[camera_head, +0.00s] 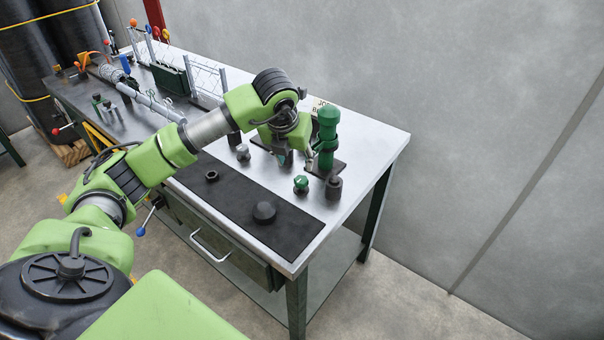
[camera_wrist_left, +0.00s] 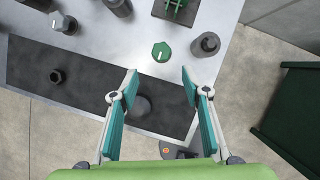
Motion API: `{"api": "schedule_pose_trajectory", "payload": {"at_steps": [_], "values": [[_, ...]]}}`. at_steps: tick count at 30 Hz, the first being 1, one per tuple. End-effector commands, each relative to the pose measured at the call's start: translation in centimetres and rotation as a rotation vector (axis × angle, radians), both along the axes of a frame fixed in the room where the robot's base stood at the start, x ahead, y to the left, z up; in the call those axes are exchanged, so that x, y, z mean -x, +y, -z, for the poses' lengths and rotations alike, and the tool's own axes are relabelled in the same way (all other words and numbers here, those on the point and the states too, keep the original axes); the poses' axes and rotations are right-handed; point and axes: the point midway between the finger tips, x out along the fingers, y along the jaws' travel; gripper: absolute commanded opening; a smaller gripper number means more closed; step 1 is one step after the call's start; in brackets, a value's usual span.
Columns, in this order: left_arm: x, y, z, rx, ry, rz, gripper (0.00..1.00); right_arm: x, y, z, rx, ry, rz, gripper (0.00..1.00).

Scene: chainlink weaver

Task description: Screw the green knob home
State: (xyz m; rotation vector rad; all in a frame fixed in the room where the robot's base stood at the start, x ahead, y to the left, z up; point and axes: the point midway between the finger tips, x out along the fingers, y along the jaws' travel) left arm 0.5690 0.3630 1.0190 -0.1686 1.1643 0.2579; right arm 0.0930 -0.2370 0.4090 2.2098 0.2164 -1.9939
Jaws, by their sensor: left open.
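The green knob (camera_head: 301,184) stands on the bench top beside the dark mat, between the mat and the green press-like post. In the left wrist view the green knob (camera_wrist_left: 161,51) shows from above with a pale line across its top. My left gripper (camera_head: 283,157) hangs above the bench, to the left of the green post. In the left wrist view its two teal fingers (camera_wrist_left: 158,76) are spread wide with nothing between them. The knob lies beyond the fingertips, roughly centred between them. What is under the knob is hidden. My right gripper is in neither view.
The green post (camera_head: 327,135) and a dark grey cylinder (camera_head: 334,187) stand close to the knob. A black mat (camera_head: 290,236) holds a dark round piece (camera_head: 264,212) and a nut (camera_head: 211,175). A grey-topped knob (camera_head: 243,153) stands to the left. The wall is behind.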

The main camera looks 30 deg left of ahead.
Motion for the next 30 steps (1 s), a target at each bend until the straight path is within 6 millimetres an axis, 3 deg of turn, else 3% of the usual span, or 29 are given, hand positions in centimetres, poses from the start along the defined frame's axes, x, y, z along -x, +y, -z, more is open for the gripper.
{"api": "schedule_pose_trajectory", "payload": {"at_steps": [3, 6, 8, 15, 20, 28, 29, 30], "values": [[-0.8, 0.2, 2.4, 0.002, 0.008, -0.001, 0.43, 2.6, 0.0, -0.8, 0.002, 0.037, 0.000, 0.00], [-1.7, 0.4, 4.3, 0.003, 0.006, -0.001, 0.43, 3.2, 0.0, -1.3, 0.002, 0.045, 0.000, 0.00], [-2.1, 0.5, 5.5, 0.004, 0.006, 0.001, 0.43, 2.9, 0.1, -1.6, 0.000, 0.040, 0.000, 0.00], [-3.6, 0.9, 8.9, 0.004, 0.002, 0.002, 0.43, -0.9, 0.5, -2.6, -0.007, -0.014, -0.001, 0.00], [-4.0, 1.0, 9.9, 0.003, 0.000, 0.002, 0.43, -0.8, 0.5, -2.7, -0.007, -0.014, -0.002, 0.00], [-4.1, 1.1, 10.1, 0.002, 0.000, 0.003, 0.43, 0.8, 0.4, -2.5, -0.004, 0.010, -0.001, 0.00], [-4.1, 1.1, 10.1, 0.003, 0.000, 0.003, 0.40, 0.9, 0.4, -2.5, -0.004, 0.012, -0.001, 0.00], [-4.0, 1.1, 10.1, 0.003, 0.000, 0.003, 0.30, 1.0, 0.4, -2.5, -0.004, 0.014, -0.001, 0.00]]}}
